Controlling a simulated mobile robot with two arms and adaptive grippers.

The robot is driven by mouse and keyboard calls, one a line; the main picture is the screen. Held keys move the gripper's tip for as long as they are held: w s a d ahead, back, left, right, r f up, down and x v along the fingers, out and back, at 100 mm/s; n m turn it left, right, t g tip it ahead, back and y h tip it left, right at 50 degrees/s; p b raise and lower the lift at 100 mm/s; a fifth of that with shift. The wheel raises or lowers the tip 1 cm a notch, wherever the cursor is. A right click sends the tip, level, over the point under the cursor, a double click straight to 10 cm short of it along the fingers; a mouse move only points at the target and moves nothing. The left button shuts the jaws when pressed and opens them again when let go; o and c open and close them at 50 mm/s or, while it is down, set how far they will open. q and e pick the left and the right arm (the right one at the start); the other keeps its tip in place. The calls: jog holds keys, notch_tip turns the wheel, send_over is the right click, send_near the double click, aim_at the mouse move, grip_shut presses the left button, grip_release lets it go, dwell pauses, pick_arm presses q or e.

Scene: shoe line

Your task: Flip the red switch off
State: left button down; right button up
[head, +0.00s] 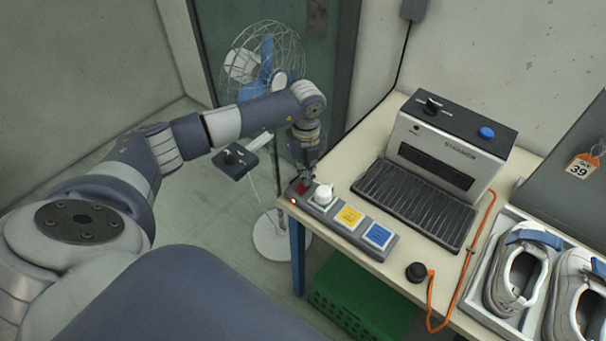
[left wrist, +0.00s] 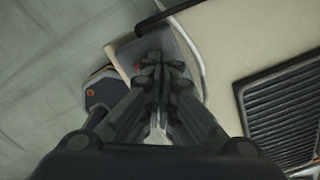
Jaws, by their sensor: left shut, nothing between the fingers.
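The red switch (head: 300,187) is at the left end of a grey switch strip (head: 392,249) on the table's near left corner. Part of the red switch is hidden by my left gripper (head: 306,173), which is shut and empty and points down right at it. I cannot tell whether the fingertips touch the switch or which way it is set. In the left wrist view the closed fingers of my left gripper (left wrist: 160,66) lie over a grey surface, with a small red spot (left wrist: 137,67) beside them. My right gripper is out of view.
A white knob-like piece (head: 323,195), a yellow square (head: 349,216) and a blue square (head: 378,235) follow on the strip. A machine (head: 450,145) with a ribbed plate (head: 415,205) stands behind. A fan (head: 265,65) is left; shoes (head: 520,275) lie right.

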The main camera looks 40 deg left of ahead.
pick_arm(q)
jog(key=shift+f+b, duration=0.7)
jog(key=shift+f, duration=0.3)
jog(key=shift+s+f, duration=0.1)
jog(key=shift+f, duration=0.2)
dwell(0.4)
jog(key=shift+r, duration=0.2)
jog(key=shift+r+p, duration=0.7)
jog(key=shift+r, duration=0.2)
jog(key=shift+r+p, duration=1.7)
jog(key=shift+r, duration=0.8)
